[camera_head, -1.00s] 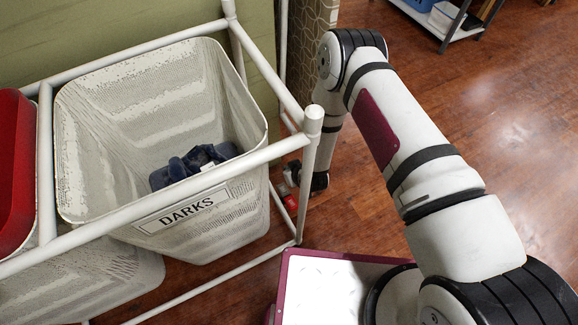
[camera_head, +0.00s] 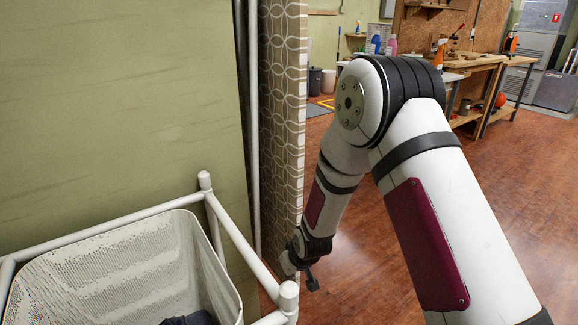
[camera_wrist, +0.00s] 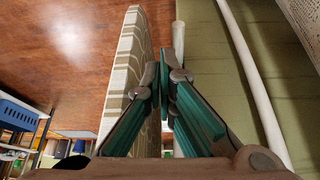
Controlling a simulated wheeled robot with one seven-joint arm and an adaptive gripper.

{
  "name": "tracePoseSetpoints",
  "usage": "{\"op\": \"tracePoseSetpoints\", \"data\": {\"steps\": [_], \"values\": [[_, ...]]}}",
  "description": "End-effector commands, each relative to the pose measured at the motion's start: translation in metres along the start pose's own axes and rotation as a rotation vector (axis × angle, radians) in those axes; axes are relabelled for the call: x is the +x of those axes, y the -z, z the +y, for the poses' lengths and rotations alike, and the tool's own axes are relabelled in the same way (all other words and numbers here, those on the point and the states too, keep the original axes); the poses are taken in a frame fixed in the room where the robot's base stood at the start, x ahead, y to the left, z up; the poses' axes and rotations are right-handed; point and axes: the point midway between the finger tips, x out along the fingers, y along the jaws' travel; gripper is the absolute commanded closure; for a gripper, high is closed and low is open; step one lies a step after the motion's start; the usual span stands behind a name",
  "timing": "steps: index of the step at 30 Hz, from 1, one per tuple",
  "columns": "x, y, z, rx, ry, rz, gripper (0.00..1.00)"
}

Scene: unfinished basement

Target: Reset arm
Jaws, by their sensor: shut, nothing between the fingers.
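My gripper (camera_wrist: 166,85) shows in the wrist view with its two teal-padded fingers together at the tips and nothing between them. In the head view my gripper (camera_head: 303,268) hangs low at the end of my bent arm, beside the patterned panel and to the right of the laundry frame. My arm reaches up from the lower right, bends at the elbow and drops down. The fingers are small and partly dark in the head view.
A white mesh basket (camera_head: 120,268) with dark cloth (camera_head: 190,319) sits in a white pipe frame (camera_head: 236,240) at lower left. A patterned panel (camera_head: 284,120) stands close by my gripper. A workbench (camera_head: 470,70) is far right. Open wood floor (camera_head: 500,160) lies right.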

Motion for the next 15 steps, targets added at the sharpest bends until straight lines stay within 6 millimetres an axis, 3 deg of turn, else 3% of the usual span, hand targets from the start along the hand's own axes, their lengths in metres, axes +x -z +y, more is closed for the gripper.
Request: {"op": "tracePoseSetpoints", "data": {"steps": [1, 8, 15], "values": [[-0.025, 0.008, 0.008, 0.011, -0.010, -0.006, 1.00], [-0.124, 0.012, 0.033, 0.070, -0.043, -0.078, 1.00], [-0.227, -0.009, 0.047, 0.146, -0.075, -0.153, 1.00]]}}
